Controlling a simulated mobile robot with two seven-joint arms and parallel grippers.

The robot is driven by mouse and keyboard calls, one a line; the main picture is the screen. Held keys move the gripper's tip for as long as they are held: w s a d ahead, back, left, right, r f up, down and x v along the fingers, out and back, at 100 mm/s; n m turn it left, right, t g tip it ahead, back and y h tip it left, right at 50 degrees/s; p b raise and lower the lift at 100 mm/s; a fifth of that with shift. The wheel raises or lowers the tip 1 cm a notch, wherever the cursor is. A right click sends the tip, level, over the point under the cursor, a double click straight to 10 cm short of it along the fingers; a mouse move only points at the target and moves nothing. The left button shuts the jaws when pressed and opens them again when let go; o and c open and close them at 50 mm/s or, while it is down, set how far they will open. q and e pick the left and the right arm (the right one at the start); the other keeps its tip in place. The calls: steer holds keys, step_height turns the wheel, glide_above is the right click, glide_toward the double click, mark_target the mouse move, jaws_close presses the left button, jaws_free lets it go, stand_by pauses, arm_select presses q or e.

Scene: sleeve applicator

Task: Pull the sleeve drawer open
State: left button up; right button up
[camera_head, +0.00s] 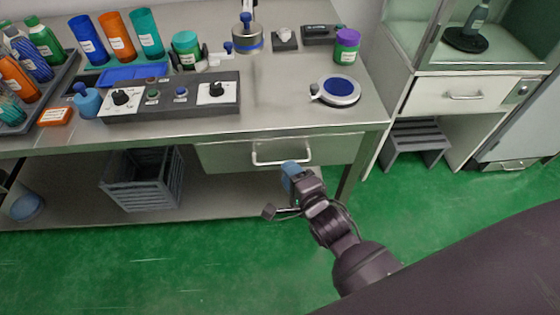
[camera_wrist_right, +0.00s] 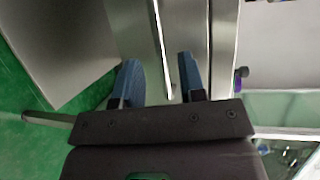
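The drawer (camera_head: 225,156) is a steel front under the right part of the workbench. It looks flush with the bench frame, so it appears shut. One finger is hidden in the head view. My left gripper is not in view.
The steel bench top (camera_head: 285,95) holds bottles, a control panel (camera_head: 180,97) and a round blue-topped device (camera_head: 338,91). A grey crate (camera_head: 142,180) stands on the lower shelf. A grey step stool (camera_head: 415,140) is at right. The green floor before the bench is clear.

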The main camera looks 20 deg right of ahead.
mark_target(267, 153)
steer(key=shift+b+x, duration=0.35)
steer(key=shift+x, duration=2.15)
jaws_close()
